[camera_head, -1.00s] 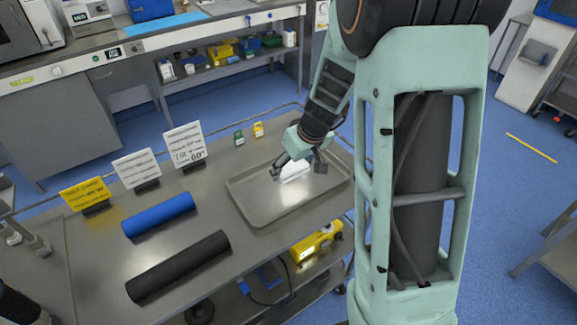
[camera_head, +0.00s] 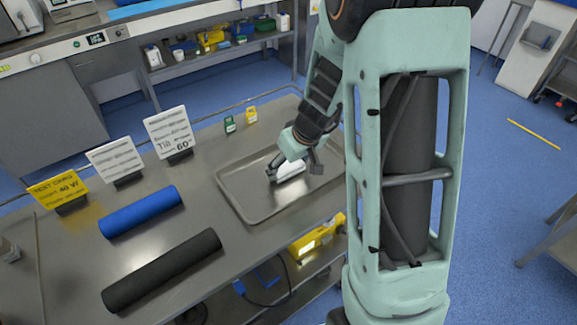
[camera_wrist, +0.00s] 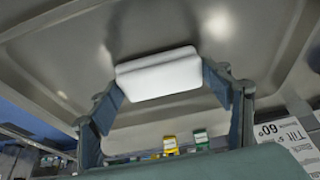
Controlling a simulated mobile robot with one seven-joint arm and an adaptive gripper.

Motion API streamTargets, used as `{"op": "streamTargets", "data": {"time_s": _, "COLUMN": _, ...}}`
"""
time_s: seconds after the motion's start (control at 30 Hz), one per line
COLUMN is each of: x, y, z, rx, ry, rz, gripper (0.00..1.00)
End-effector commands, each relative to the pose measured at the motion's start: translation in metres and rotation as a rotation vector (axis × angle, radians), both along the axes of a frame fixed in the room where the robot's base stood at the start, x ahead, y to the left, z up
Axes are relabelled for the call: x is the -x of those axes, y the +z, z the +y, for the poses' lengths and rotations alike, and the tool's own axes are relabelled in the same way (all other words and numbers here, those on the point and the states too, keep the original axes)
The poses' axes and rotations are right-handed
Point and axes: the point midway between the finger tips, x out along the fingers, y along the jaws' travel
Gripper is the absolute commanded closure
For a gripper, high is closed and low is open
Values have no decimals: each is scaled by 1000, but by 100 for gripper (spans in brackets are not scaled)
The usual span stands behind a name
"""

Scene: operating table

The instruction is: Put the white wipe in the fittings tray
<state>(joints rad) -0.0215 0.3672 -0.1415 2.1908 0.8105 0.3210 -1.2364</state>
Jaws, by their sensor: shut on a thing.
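The white wipe (camera_head: 290,171) is a small pale block-like pad. It is between the fingers of my gripper (camera_head: 293,169), over the inside of the grey metal fittings tray (camera_head: 241,190). In the wrist view the wipe (camera_wrist: 158,77) spans the gap between the two fingers (camera_wrist: 163,88), with the tray floor (camera_wrist: 150,30) behind it. My gripper is shut on the wipe. I cannot tell whether the wipe touches the tray floor. My arm hides the tray's right end in the head view.
A blue roll (camera_head: 141,211) and a black roll (camera_head: 162,270) lie left of the tray. Signs (camera_head: 168,133) stand along the table's back. Small green (camera_head: 230,124) and yellow (camera_head: 251,115) items stand behind the tray. The rest of the tray is empty.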

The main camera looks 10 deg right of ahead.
Motion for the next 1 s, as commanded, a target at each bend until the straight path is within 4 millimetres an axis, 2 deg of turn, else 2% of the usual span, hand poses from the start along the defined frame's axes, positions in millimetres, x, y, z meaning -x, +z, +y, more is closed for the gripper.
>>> {"op": "streamTargets", "data": {"time_s": 0.27, "x": 0, "y": -3, "z": 0, "rx": -1, "ry": -1, "rz": -1, "gripper": 51}}
{"op": "streamTargets", "data": {"time_s": 0.3, "x": 0, "y": -3, "z": 0, "rx": -1, "ry": -1, "rz": -1, "gripper": 27}}
{"op": "streamTargets", "data": {"time_s": 0.47, "x": 0, "y": -2, "z": 0, "rx": -1, "ry": -1, "rz": -1, "gripper": 11}}
{"op": "streamTargets", "data": {"time_s": 0.83, "x": 0, "y": 2, "z": 0, "rx": 0, "ry": 0, "rz": 0, "gripper": 11}}
{"op": "streamTargets", "data": {"time_s": 1.0, "x": 6, "y": 24, "z": -3, "rx": 1, "ry": 1, "rz": -6, "gripper": 11}}
